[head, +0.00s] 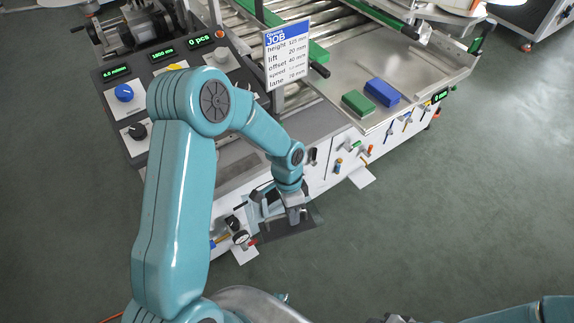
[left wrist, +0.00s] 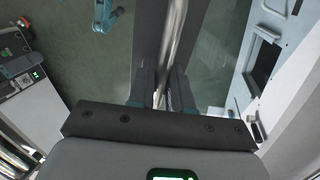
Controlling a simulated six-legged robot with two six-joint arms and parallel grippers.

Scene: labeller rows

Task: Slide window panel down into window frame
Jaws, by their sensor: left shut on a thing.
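My left gripper (head: 292,212) is low at the front of the white machine side, shut on the bar handle of the window panel. The panel (head: 286,236) shows as a dark, flat piece just under and beside the gripper. In the left wrist view, my left gripper (left wrist: 165,97) has its fingers closed around a shiny metal bar in front of the dark panel strip (left wrist: 148,35). A pale frame with a dark opening, probably the window frame (left wrist: 258,66), stands to the right there, apart from the bar. In the head view my arm hides much of it. My right gripper (head: 397,319) is barely visible at the bottom edge.
The machine has knobs and green displays (head: 122,92) at left, and a job sign (head: 288,55). Green (head: 358,102) and blue (head: 382,92) blocks lie on its steel top. Small levers (head: 352,163) stick out along its front. The floor at right is clear.

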